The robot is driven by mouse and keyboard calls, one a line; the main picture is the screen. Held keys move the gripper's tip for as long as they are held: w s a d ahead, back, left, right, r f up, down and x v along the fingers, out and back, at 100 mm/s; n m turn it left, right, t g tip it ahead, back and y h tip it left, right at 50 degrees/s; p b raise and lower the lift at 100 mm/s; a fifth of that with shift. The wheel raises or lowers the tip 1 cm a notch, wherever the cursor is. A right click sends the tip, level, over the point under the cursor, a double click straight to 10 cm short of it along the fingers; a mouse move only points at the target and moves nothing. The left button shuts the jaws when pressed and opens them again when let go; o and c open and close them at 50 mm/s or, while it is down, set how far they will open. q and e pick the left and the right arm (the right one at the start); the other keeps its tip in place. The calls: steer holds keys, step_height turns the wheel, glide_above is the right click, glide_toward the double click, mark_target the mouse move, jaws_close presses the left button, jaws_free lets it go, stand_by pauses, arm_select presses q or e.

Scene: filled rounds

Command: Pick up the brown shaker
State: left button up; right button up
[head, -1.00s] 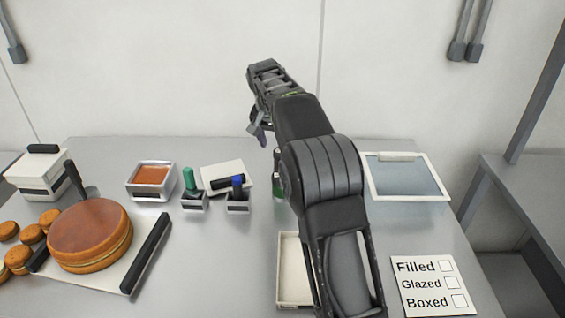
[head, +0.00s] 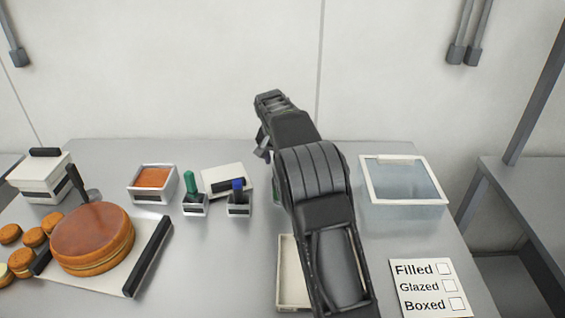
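I cannot make out a brown shaker in the head view; my arm hides part of the table's middle. My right gripper (head: 263,146) is at the far end of the arm that rises from the bottom, right of centre. One dark finger shows above the back of the table; the rest is hidden behind the wrist, so its opening cannot be seen. A sliver of something green shows beside the arm, mostly covered. My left gripper is not in view.
A green-topped stamp (head: 192,195) and a blue-topped stamp (head: 238,198) stand left of the arm. A large round cake (head: 92,239) sits left. A clear bin (head: 404,212) and a checklist card (head: 430,290) are right.

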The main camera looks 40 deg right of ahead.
steer(key=shift+c, duration=0.5)
steer(key=c, duration=1.4)
steer(key=shift+r, duration=0.1)
step_height(320, 180, up, 10)
steer(key=shift+f, duration=0.1)
stand_by(0.5)
